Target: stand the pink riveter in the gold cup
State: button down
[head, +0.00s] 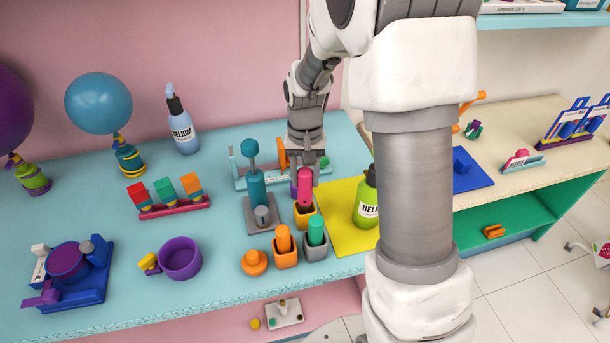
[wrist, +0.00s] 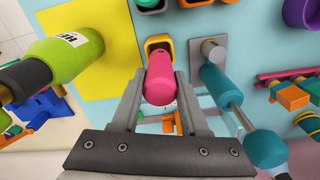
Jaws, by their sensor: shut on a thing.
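The pink riveter (head: 304,186) is upright between the fingers of my gripper (head: 305,168), which is shut on it. In the wrist view the riveter's rounded pink end (wrist: 160,88) faces the camera between my fingers (wrist: 162,78). The gold cup (head: 305,220) is directly below the riveter in the head view, and its rim also shows in the wrist view (wrist: 158,39). The riveter's dark lower end meets the cup's opening in the picture. I cannot tell how deep it is, or whether it touches the cup.
An orange-handled tool in a cup (head: 284,244) and a teal-handled one (head: 316,236) stand just in front. A teal tool on a grey stand (head: 257,190) is close at left.

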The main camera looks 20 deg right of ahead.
aim_at(305, 189)
jog(key=shift+f+b, duration=0.4)
jog(key=shift+f, duration=0.2)
dwell(0.5)
jog(key=shift+f+b, duration=0.4)
jog(key=shift+f, duration=0.4)
dwell(0.4)
jog(key=shift+f+b, duration=0.5)
jog(key=shift+b, duration=0.15)
jog(key=shift+f, duration=0.3)
dwell(0.3)
grip_release()
dwell(0.4)
jog(key=shift+r, duration=0.1)
